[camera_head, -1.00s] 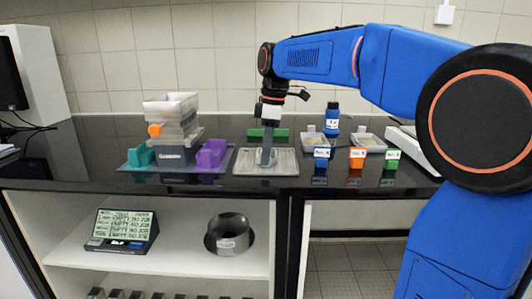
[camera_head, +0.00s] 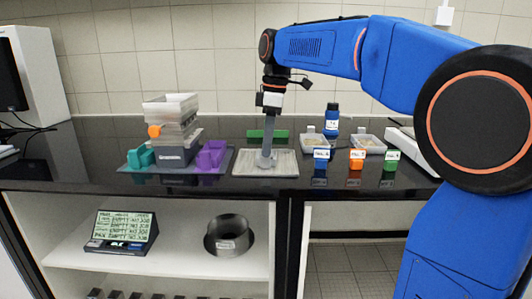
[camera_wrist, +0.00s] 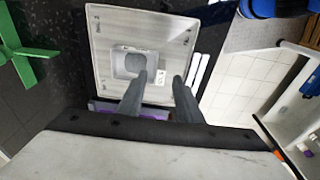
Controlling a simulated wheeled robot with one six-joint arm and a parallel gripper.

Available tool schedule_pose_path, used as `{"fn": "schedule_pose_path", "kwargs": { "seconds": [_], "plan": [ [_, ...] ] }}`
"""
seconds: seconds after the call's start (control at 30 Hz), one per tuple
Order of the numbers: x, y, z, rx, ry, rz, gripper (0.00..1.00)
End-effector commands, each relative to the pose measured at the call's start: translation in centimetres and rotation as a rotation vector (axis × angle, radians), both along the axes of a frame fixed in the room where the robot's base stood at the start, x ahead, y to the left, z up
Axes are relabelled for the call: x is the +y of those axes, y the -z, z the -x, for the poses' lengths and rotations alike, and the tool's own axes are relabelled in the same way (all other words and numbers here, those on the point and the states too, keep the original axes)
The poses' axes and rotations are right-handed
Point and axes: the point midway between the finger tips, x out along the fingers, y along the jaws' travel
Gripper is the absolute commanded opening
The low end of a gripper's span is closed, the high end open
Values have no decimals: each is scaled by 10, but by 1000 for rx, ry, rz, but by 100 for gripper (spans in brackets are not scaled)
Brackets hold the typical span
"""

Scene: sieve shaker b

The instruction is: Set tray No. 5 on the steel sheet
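The pale steel sheet (camera_head: 285,166) lies flat near the front of the black counter; it also shows in the wrist view (camera_wrist: 108,25). A small pale square piece with a grey hollow (camera_wrist: 131,63) sits around its middle; I cannot tell whether it is tray No. 5. My gripper (camera_head: 265,164) points down at the sheet.
A sieve stack (camera_head: 172,118) stands at left between a teal block (camera_head: 140,157) and a purple block (camera_head: 212,154). A green piece (camera_head: 276,135) and a blue bottle (camera_head: 332,118) are behind. A display (camera_head: 122,232) and a metal ring (camera_head: 228,236) are on the shelf below.

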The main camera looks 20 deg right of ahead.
Motion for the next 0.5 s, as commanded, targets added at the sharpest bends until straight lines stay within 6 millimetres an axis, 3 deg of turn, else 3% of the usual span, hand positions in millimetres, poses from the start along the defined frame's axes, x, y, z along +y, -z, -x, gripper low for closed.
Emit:
{"fn": "schedule_pose_path", "kwargs": {
  "seconds": [0.3,0.5],
  "plan": [
    [-7,-60,2,-2,0,0,32],
    [-9,-81,4,-1,0,-1,32]
  ]
}}
